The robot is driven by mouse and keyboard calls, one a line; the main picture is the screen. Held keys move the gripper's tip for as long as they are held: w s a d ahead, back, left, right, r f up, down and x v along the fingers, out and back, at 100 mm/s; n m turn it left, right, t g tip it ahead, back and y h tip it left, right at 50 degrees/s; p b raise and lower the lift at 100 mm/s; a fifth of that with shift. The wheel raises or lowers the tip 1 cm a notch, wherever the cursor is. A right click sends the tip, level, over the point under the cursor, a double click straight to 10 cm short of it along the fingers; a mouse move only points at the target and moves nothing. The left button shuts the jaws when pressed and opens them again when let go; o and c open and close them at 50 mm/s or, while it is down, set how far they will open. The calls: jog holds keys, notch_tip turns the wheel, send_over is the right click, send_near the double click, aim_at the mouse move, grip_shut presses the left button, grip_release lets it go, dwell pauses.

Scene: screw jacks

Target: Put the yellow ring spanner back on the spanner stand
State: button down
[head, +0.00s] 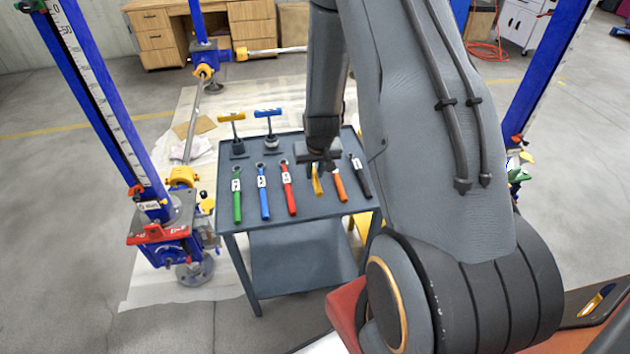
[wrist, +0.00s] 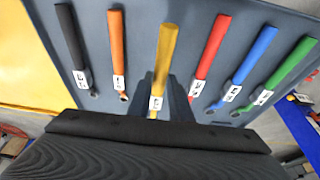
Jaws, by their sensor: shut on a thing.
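The yellow ring spanner (head: 317,182) is between the red and orange spanners, over the top of the grey spanner stand (head: 311,209). My gripper (head: 321,167) points down and is shut on it near its ring end. In the wrist view the yellow spanner (wrist: 165,52) runs up from my gripper's fingers (wrist: 154,97), roughly in line with the row. Its ring end is hidden by my gripper. I cannot tell whether the spanner touches the stand top or is just above it.
Green (head: 237,200), blue (head: 262,196), red (head: 288,192), orange (head: 338,187) and black (head: 360,178) spanners lie on the stand. Yellow (head: 232,117) and blue (head: 268,113) T-handled tools stand behind them. A blue screw jack (head: 165,235) is at the left.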

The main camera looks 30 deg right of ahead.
jog(key=shift+f+p, duration=0.6)
jog(key=shift+f, duration=1.6)
jog(key=c, duration=1.6)
grip_release()
